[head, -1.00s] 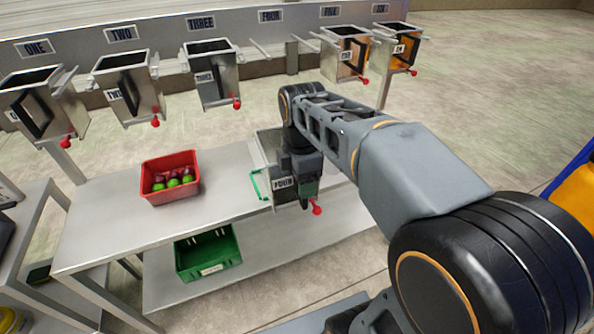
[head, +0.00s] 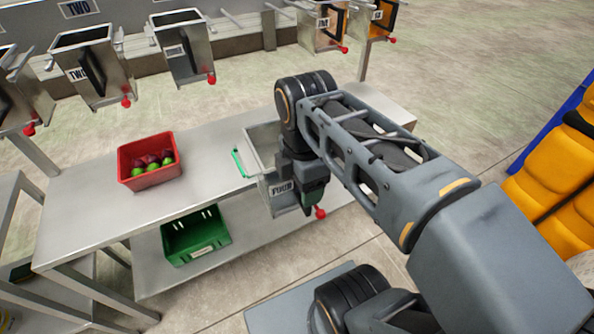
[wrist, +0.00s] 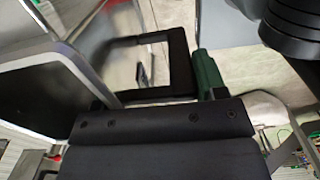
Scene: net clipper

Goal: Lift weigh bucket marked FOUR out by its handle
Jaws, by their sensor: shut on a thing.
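The weigh bucket marked FOUR (head: 259,143) is a grey metal box with a FOUR plate on its front and a red knob (head: 320,213) low at its right. It is off the rail and appears upright, in front of the table's near edge in the head view. My gripper (head: 312,196) is shut on its black handle, at the bucket's front. In the wrist view the black handle frame (wrist: 178,62) lies at the jaws, beside a green fingertip (wrist: 207,73). The other fingertip is hidden. The bucket's wall (wrist: 75,75) fills the left of that view.
A metal table (head: 92,203) holds a red crate (head: 150,175) of fruit; a green crate (head: 196,236) sits on its lower shelf. Other weigh buckets, including TWO (head: 95,65), hang on the rail behind. An orange and blue object (head: 550,185) stands at right. Floor is clear behind the table.

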